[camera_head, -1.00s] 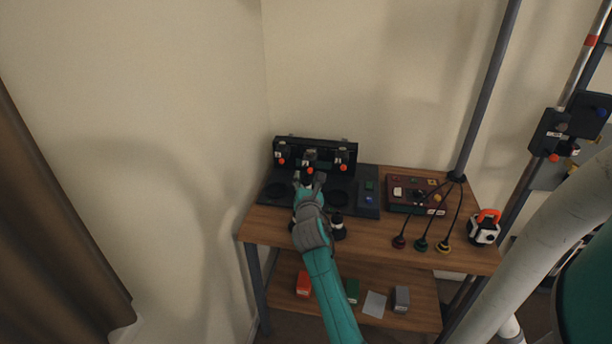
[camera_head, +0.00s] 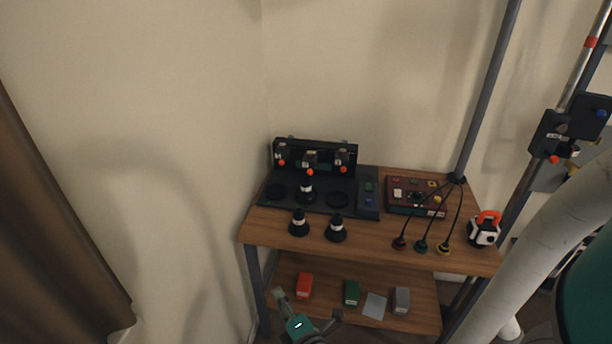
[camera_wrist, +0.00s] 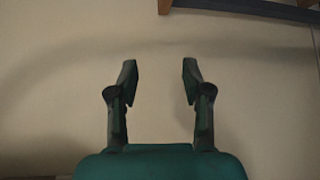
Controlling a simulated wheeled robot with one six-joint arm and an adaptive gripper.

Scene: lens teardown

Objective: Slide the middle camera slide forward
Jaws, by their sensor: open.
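The middle camera slide (camera_head: 310,160) is the centre one of three on the black rig (camera_head: 350,150) at the back left of the wooden table, with an orange-red knob (camera_head: 310,172) at its front. A black lens with a white band (camera_head: 306,192) stands on the rig's base below it. My gripper (camera_head: 306,302) is low in front of the table, near the lower shelf, well away from the slide. In the wrist view my gripper (camera_wrist: 158,85) is open and empty, facing a plain wall, and the slide is out of view.
Two black lenses (camera_head: 299,223) (camera_head: 337,229) stand near the table's front edge. A dark red box (camera_head: 416,196) with cabled plugs and an orange-handled device (camera_head: 484,228) are on the right. The lower shelf (camera_head: 330,310) holds several small boxes. A grey pole rises behind.

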